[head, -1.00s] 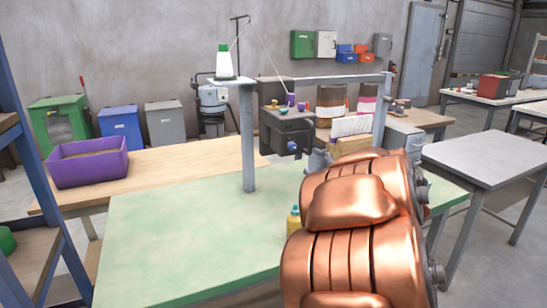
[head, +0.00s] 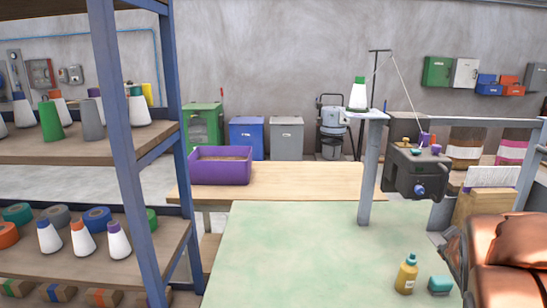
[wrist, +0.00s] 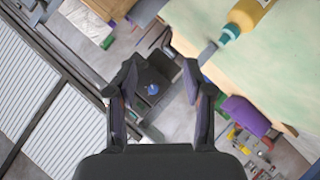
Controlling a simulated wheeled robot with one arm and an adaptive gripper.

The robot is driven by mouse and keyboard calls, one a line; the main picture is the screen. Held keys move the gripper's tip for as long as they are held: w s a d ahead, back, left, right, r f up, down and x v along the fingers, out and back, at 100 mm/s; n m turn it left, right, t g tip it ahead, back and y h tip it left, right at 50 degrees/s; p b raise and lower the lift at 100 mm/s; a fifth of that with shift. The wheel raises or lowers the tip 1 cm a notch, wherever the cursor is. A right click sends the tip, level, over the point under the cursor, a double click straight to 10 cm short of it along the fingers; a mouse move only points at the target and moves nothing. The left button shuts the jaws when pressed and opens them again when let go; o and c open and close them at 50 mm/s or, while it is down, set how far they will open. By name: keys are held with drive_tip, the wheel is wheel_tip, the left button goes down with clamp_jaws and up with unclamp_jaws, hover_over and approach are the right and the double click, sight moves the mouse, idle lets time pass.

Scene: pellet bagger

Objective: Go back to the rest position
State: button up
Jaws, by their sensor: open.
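My gripper (wrist: 161,82) is open in the wrist view, its two dark fingers well apart with nothing held between them. Below and beyond the fingers are a dark boxy machine part and the floor. In the head view my copper-coloured arm fills the lower right corner, and the gripper itself cannot be made out clearly there. A yellow bottle (head: 406,274) stands on the pale green table (head: 300,250), left of my arm. It also shows large at the top of the wrist view (wrist: 250,12), with a teal cap, to the right of the fingers.
The sewing head (head: 415,175) hangs by the post behind. A blue-framed shelf (head: 128,150) with thread cones stands close on the left. A purple bin (head: 220,170) sits on the wooden table. Most of the green tabletop is clear.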

drive_tip(key=s+a+f+m+g+y+p, duration=0.1)
drive_tip(key=s+a+g, duration=0.3)
drive_tip(key=s+a, duration=0.4)
drive_tip(key=s+a+f+m+g+y+p, duration=0.1)
drive_tip(key=s+a+f+g+y, duration=0.2)
drive_tip(key=s+a, duration=0.6)
drive_tip(key=s+a+f+m+g+y+p, duration=0.1)
drive_tip(key=s+a+f+g+y+p, duration=0.1)
drive_tip(key=s+a+g, duration=0.3)
drive_tip(key=s+a+f, duration=0.1)
drive_tip(key=s+a, duration=0.3)
drive_tip(key=s, duration=0.3)
drive_tip(key=shift+a+y, duration=0.25)
drive_tip(key=shift+y, duration=0.15)
